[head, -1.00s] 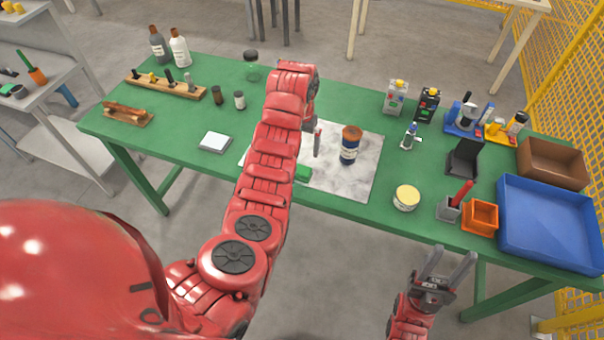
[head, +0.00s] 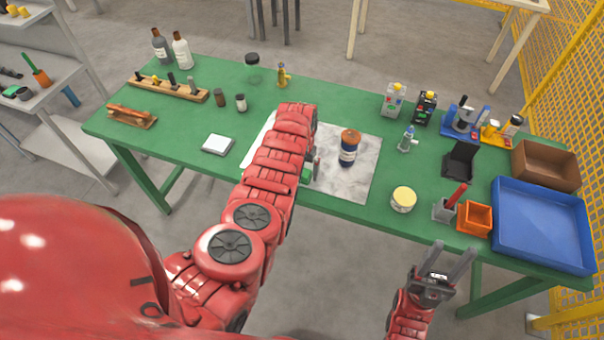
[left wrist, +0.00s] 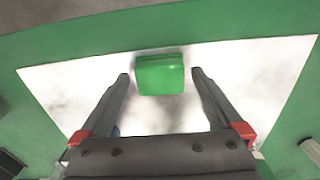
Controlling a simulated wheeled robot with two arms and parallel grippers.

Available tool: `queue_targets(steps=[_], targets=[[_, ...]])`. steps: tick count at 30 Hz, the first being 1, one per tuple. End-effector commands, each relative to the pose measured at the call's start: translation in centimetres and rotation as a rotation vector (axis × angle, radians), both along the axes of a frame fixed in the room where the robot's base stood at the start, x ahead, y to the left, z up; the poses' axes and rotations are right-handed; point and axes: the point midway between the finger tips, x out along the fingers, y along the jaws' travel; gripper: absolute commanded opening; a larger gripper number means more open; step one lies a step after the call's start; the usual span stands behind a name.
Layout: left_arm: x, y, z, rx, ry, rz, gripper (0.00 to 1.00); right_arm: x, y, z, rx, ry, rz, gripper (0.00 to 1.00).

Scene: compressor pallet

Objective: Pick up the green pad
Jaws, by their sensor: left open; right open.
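The green pad (left wrist: 160,75) lies on the white marbled sheet (left wrist: 60,85) on the green table. In the left wrist view it sits between and just beyond the two fingertips of my left gripper (left wrist: 160,76), which is open and empty. In the head view only a small part of the green pad (head: 307,173) shows beside my left arm, and one finger of the left gripper (head: 316,168) shows next to it. My right gripper (head: 446,258) is open and empty, in front of the table's front edge.
A dark blue and brown jar (head: 349,148) stands on the sheet, right of my left gripper. A cream-lidded tin (head: 403,199) is near the front edge. A blue tray (head: 543,225) and an orange bin (head: 475,218) are at the right. A white square block (head: 217,144) lies left of the sheet.

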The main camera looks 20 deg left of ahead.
Motion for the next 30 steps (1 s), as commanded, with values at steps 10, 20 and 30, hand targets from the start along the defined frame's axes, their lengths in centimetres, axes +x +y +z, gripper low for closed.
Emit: queue_targets(steps=[10,20,30], targets=[[0.05,0.01,-0.9,0.001,-0.002,-0.002,1.0,0.0,0.0,-0.39,0.0,0.0,0.0,0.5],[0.04,0.0,-0.91,0.001,-0.002,-0.002,0.53,0.0,0.0,-0.39,0.0,0.0,0.0,0.5],[0.03,0.0,-0.92,0.001,-0.001,-0.002,0.22,0.0,0.0,-0.39,0.0,0.0,0.0,0.5]])
